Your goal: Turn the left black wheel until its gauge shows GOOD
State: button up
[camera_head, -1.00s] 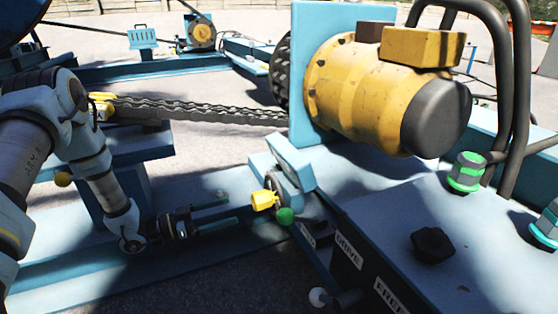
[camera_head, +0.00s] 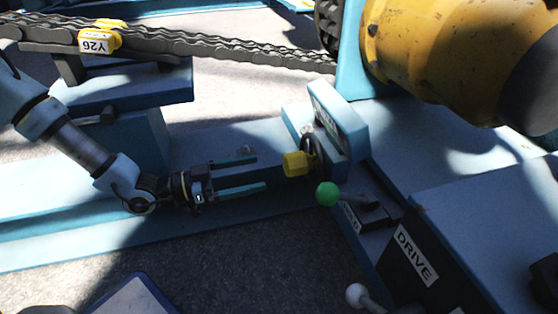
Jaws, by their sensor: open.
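A small black wheel (camera_head: 311,147) stands on edge at the end of the blue rail, partly behind a yellow block (camera_head: 296,164). A blue box with a pale upper face (camera_head: 326,104) sits just above and beside the wheel; it may be the gauge, but I cannot read it. My gripper (camera_head: 261,171) is open and empty. It lies left of the yellow block and wheel, its two fingers pointing right at them, with a gap between. Another black knob (camera_head: 545,281) is cut off at the right edge.
A green ball (camera_head: 328,193) stands just below the wheel, and a white ball lever (camera_head: 357,295) lower down. A dark box labelled DRIVE (camera_head: 415,257) is at right. A chain (camera_head: 200,45) runs above my arm to the yellow motor (camera_head: 430,55).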

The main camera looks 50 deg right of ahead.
aim_at(285, 167)
jog(key=b+x, duration=0.3)
jog(key=x, duration=0.5)
jog(key=shift+d+f, duration=0.15)
jog(key=shift+d, duration=0.05)
jog(key=shift+s+d+b, duration=0.3)
jog(key=shift+s+d, duration=0.15)
jog(key=shift+d, duration=0.05)
jog(key=shift+c, duration=0.4)
grip_shut()
